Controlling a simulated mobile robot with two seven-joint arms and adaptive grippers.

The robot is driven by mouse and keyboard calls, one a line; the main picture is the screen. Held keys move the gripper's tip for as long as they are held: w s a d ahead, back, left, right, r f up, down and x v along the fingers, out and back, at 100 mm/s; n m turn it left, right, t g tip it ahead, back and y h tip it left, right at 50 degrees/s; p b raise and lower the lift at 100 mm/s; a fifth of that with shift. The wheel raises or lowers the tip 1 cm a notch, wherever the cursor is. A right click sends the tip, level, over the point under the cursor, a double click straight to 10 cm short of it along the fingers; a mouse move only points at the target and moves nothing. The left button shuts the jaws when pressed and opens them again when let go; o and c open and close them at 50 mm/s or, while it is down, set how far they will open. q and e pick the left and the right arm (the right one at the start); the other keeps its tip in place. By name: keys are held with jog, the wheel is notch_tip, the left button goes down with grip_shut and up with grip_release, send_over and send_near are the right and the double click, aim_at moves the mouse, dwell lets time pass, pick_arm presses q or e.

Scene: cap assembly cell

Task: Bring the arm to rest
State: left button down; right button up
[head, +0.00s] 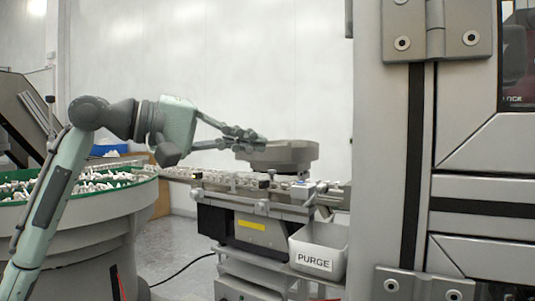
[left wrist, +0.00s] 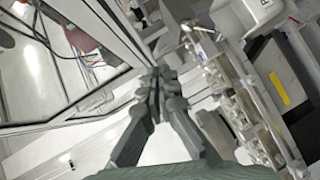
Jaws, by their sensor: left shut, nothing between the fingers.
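My left arm (head: 48,200) comes in from the left in the head view, bent at the elbow and reaching right. My left gripper (head: 258,142) is shut and empty, held in the air above the conveyor line, in front of a round grey bowl (head: 292,152) in the picture. In the left wrist view the fingers of my left gripper (left wrist: 157,85) meet at their tips with nothing between them. I cannot tell from these views whether the fingertips touch the bowl. My right gripper is not in view.
A green-rimmed feeder bowl (head: 95,212) full of white parts stands at left. A conveyor track (head: 235,180) runs to the right, with a bin marked PURGE (head: 318,250) below it. A grey machine cabinet (head: 385,170) fills the right side. Floor shows between feeder and conveyor stand.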

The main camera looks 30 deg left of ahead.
pick_arm(q)
jog(key=shift+s+a+r, duration=0.1)
jog(key=shift+s+a, duration=0.05)
jog(key=shift+s, duration=0.05)
dwell(0.4)
jog(key=w+a+f+y, duration=0.1)
jog(key=w+f+y, duration=0.1)
jog(key=w+f, duration=0.5)
jog(key=w+a+f+y, duration=0.1)
jog(key=w+f, duration=0.2)
jog(key=f, duration=0.9)
notch_tip(320, 180, down, 25)
jog(key=a+m+g+y, duration=0.1)
jog(key=a+g+y, duration=0.1)
jog(key=g+y, duration=0.1)
jog(key=s+f+m+g+y, duration=0.15)
jog(key=s+f, duration=0.35)
jog(key=f, duration=0.7)
jog(key=s+d+f+m+g+y, duration=0.1)
jog(key=s+f+m+g, duration=0.1)
jog(key=s+f, duration=1)
jog(key=s+d+f+m+g+y, duration=0.2)
jog(key=s+f+m+g, duration=0.1)
jog(key=s+f, duration=1)
jog(key=shift+s+d+f+m, duration=0.25)
jog(key=shift+s+m, duration=0.4)
